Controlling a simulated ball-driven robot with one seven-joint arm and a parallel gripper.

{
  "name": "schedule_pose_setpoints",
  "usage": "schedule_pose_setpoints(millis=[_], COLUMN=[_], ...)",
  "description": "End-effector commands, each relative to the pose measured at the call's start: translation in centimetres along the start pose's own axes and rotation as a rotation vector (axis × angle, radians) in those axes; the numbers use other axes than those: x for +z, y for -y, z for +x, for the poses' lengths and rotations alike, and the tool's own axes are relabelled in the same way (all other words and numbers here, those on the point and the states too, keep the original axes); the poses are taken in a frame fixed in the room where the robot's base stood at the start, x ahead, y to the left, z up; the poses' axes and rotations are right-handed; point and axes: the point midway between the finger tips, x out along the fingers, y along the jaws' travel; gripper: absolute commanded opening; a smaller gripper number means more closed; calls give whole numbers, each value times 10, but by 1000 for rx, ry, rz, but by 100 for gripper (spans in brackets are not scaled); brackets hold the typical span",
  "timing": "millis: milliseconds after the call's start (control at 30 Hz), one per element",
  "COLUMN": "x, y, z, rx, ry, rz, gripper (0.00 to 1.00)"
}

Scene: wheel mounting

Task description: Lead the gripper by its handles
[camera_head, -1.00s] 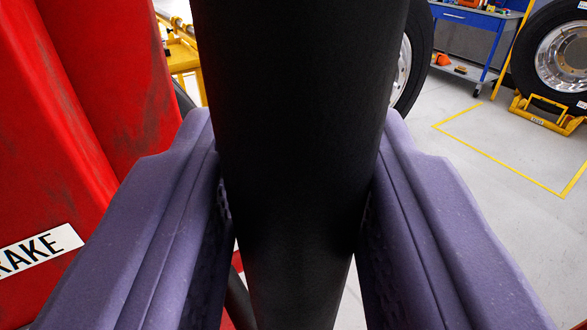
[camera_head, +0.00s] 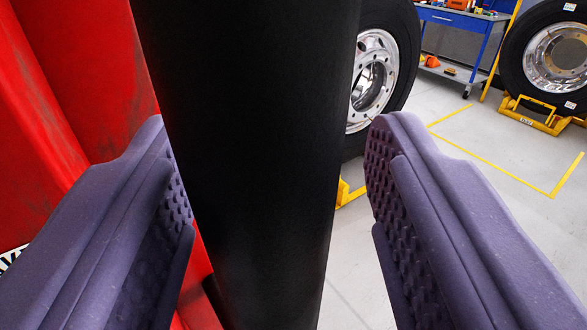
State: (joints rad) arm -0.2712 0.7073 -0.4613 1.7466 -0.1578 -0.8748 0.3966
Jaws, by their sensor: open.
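My gripper (camera_head: 270,128) has two purple, studded fingers spread wide apart. A thick black upright bar (camera_head: 255,170) with a matt surface, perhaps a handle, runs from the top edge to the bottom edge between them. It leans slightly and narrows downward. A clear gap shows between the bar and the right finger. The left finger is close beside the bar, and I cannot tell whether they touch. Both ends of the bar are out of view.
A red, scuffed body (camera_head: 75,80) fills the left side. Behind the bar stands a wheel (camera_head: 376,80) with a chrome rim. Another wheel (camera_head: 556,58) sits on a yellow stand (camera_head: 535,117) at the right, near a blue workbench (camera_head: 455,22). Yellow-lined grey floor (camera_head: 500,135) is clear.

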Motion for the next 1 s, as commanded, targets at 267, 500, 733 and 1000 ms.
schedule_pose_setpoints(millis=[267,500,733,1000], x=[-1,-1,0,0], y=[0,-2,-2,-2], z=[-32,-70,-78,-77], rx=[1,4,3,3], ry=[2,1,-1,-1], rz=[2,1,-1,-1], gripper=[55,55,55,55])
